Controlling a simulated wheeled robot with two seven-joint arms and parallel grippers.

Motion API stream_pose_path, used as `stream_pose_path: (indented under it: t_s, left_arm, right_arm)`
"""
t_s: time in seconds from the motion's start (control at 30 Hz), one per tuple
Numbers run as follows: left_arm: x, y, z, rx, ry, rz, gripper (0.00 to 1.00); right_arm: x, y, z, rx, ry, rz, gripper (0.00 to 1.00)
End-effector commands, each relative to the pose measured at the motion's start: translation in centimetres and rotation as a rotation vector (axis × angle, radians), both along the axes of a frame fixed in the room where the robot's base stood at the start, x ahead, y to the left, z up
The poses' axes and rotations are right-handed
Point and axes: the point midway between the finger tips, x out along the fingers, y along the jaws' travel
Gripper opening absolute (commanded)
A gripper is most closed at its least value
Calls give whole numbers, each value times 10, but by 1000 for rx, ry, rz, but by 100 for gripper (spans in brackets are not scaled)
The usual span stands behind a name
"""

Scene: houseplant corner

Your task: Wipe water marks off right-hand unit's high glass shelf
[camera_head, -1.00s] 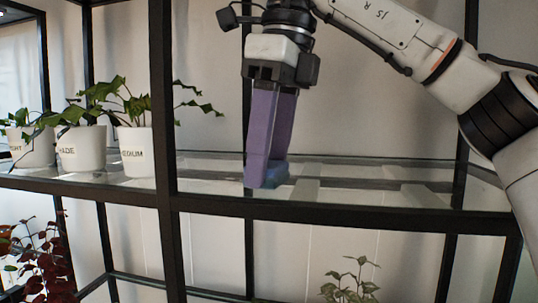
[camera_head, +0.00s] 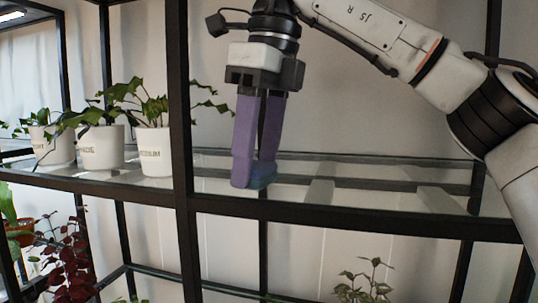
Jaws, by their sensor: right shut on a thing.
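The high glass shelf (camera_head: 370,195) of the right-hand unit lies in a black frame. Pale, whitish patches show on the glass right of the gripper, but I cannot tell marks from reflections. My right gripper (camera_head: 254,180) points down over the left part of this shelf, just right of the black upright. Its purple fingers are shut on a blue-grey cloth or sponge (camera_head: 263,176), mostly hidden between and behind them. The held thing appears to be at the glass; whether it touches cannot be told for sure. My left gripper is not in view.
White pots with green plants, among them one reading MEDIUM (camera_head: 154,153), stand on the shelf left of the black upright (camera_head: 181,120). A red-leaved plant (camera_head: 72,262) and a green plant (camera_head: 364,284) are below. The glass right of the gripper is clear of objects.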

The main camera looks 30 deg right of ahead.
Motion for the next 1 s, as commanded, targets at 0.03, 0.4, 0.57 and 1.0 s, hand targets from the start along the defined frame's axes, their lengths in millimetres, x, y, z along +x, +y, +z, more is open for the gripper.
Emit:
stream_pose_path:
  t_s: [0.03,0.4,0.57,1.0]
  left_arm:
    - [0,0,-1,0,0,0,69]
    - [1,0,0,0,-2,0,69]
    - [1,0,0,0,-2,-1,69]
    - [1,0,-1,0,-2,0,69]
  right_arm:
    - [5,4,-3,-2,5,1,26]
    - [25,21,-1,-3,4,1,26]
    - [25,22,2,-1,3,1,26]
    - [-1,-1,1,0,0,0,26]
